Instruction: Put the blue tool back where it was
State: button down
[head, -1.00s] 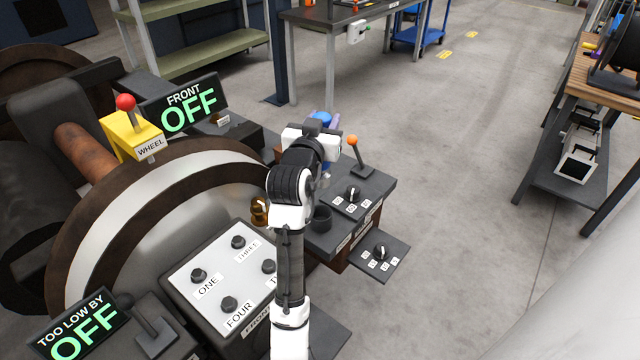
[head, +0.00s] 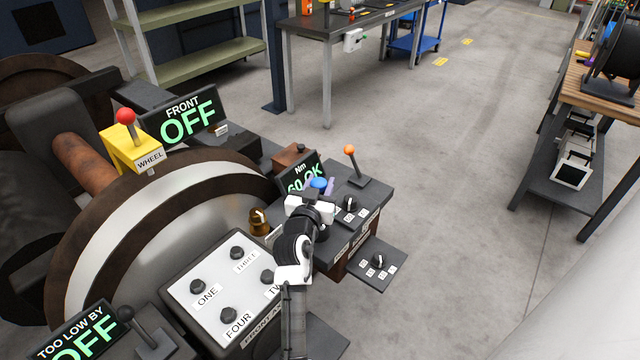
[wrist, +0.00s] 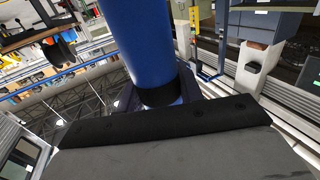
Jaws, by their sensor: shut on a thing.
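The blue tool shows as a thick blue cylinder with a black band in the wrist view (wrist: 148,45). In the head view only its rounded blue top (head: 318,183) shows above my gripper (head: 320,194). My gripper is shut on the tool and is over the dark console (head: 372,208) beside the big wheel. My gripper and arm hide the tool's lower part, so I cannot tell whether it touches the console or sits in a holder.
A display reading "Nm 60 OK" (head: 292,181) stands just behind my gripper. An orange-knobbed lever (head: 352,160) and a black dial (head: 349,203) are to its right. A brass-coloured part (head: 259,221) is at its left. Open floor lies beyond the console to the right.

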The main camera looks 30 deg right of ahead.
jog(key=shift+r, duration=0.1)
jog(key=c, duration=0.9)
grip_release()
jog(key=shift+f, duration=0.2)
jog(key=shift+r, duration=0.25)
jog(key=b+v, duration=0.3)
jog(key=v, duration=0.9)
jog(key=shift+f+b, duration=0.1)
jog(key=shift+b, duration=0.2)
